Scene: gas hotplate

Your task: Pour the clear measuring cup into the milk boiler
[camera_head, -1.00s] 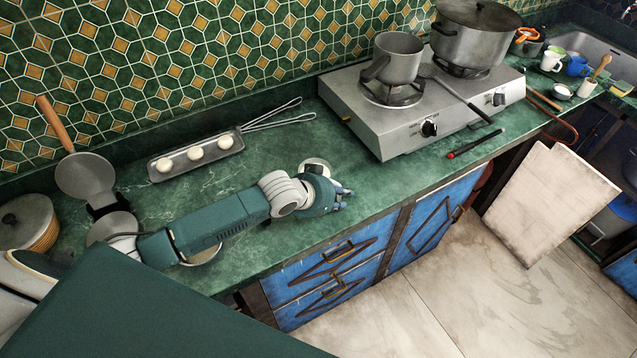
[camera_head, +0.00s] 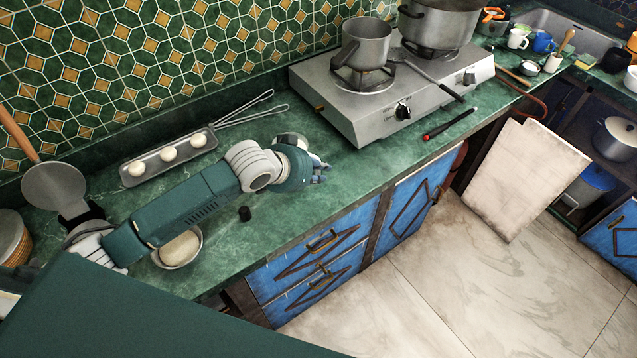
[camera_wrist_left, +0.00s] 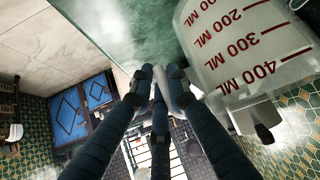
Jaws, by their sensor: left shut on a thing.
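The clear measuring cup (camera_wrist_left: 240,45) fills the upper right of the left wrist view, its red ML marks showing. In the head view it is mostly hidden behind my left gripper (camera_head: 318,172). The gripper's fingers (camera_wrist_left: 160,85) are closed at a pale strip beside the cup, apparently its handle. The grey milk boiler (camera_head: 366,45) stands upright on the left burner of the hotplate (camera_head: 340,108). My left gripper is over the counter, left of and nearer than the hotplate. The cup's contents cannot be made out. My right gripper is not in view.
A large pot (camera_head: 438,25) stands on the right burner, with a spatula (camera_head: 430,75) lying across the hotplate. The counter before the hotplate is mostly clear.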

